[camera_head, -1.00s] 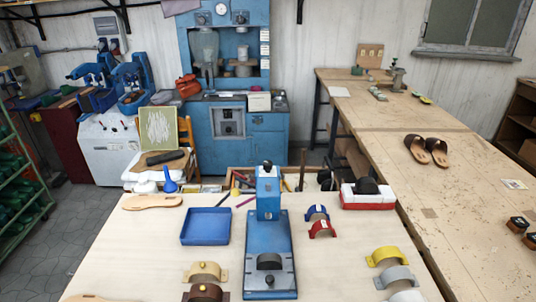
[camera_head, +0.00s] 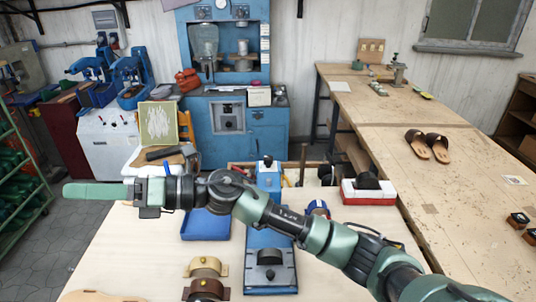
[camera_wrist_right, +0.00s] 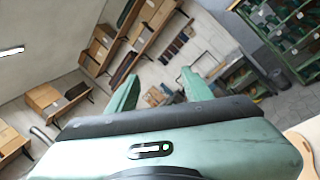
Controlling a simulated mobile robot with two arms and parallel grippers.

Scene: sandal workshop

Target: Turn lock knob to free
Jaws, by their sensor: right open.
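A blue press stands in the middle of the near table, with its base plate (camera_head: 257,284) toward me and its upright head (camera_head: 267,182) behind. A small dark knob (camera_head: 267,159) shows on top of the head. I cannot tell whether this is the lock knob or how it is turned. My right arm crosses in front of the press and hides its middle. My right gripper (camera_head: 92,192) is left of the press, well away from it, pointing left. In the right wrist view its two green fingers (camera_wrist_right: 157,88) are apart with nothing between them. My left gripper is not in view.
A blue tray (camera_head: 205,228) lies partly under my right arm. Brown and tan curved pieces (camera_head: 205,267) lie at the front. A red and white box (camera_head: 368,196) is right of the press. A long workbench (camera_head: 470,215) with sandals (camera_head: 427,146) runs along the right.

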